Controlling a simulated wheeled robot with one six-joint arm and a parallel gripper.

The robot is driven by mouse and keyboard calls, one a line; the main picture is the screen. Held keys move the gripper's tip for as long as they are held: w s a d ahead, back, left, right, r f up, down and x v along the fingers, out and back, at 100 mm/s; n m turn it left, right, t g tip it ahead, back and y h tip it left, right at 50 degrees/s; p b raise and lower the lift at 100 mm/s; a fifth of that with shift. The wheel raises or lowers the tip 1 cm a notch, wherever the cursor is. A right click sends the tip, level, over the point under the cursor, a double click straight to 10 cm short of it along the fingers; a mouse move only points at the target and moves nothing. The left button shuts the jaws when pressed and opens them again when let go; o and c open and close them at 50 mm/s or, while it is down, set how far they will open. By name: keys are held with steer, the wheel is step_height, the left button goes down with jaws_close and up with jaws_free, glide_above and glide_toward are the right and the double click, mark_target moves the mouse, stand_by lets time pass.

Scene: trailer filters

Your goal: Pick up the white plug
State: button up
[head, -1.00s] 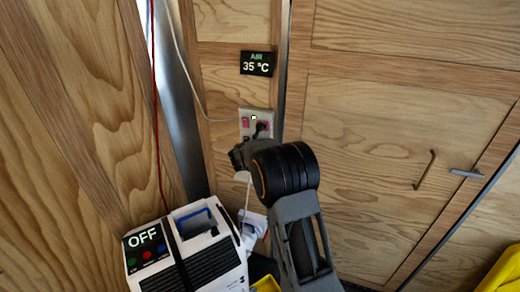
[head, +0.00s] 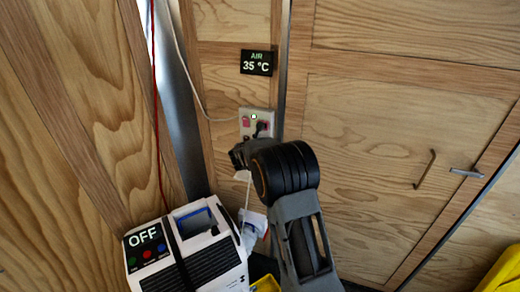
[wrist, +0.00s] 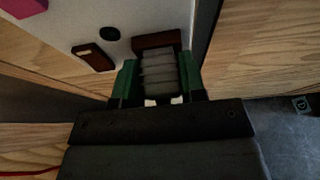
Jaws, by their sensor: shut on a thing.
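My gripper (wrist: 158,84) has green-padded fingers shut on a ribbed plug (wrist: 158,70), which looks grey in the shadow of the wrist view. The plug is at or very near a brown socket in the white wall plate (wrist: 95,50); I cannot tell whether its pins are inside. In the head view my gripper (head: 240,155) is just below the outlet plate (head: 246,117), and a white cord (head: 247,190) hangs under it. The plug itself is hidden there by my wrist.
A black plug (head: 262,128) sits at the outlet's right side, close to my wrist. A white unit marked OFF (head: 205,258) stands below left. A display reading 35 °C (head: 257,63) is above the outlet. A yellow object (head: 502,272) is at lower right.

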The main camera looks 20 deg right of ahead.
steer(key=shift+r, duration=0.1)
steer(key=shift+s+a+r, duration=0.2)
steer(key=shift+r, duration=0.05)
steer(key=v, duration=0.5)
steer(key=r+v, duration=0.1)
steer(key=v, duration=0.9)
steer(key=shift+w+d+r, duration=0.1)
steer(key=shift+w+r, duration=0.1)
steer(key=shift+r, duration=0.15)
steer(key=shift+c, duration=0.3)
steer(key=shift+s, duration=0.15)
steer(key=shift+s+a+f+b, duration=0.2)
steer(key=shift+s+a+b, duration=0.15)
steer(key=shift+s+a, duration=1)
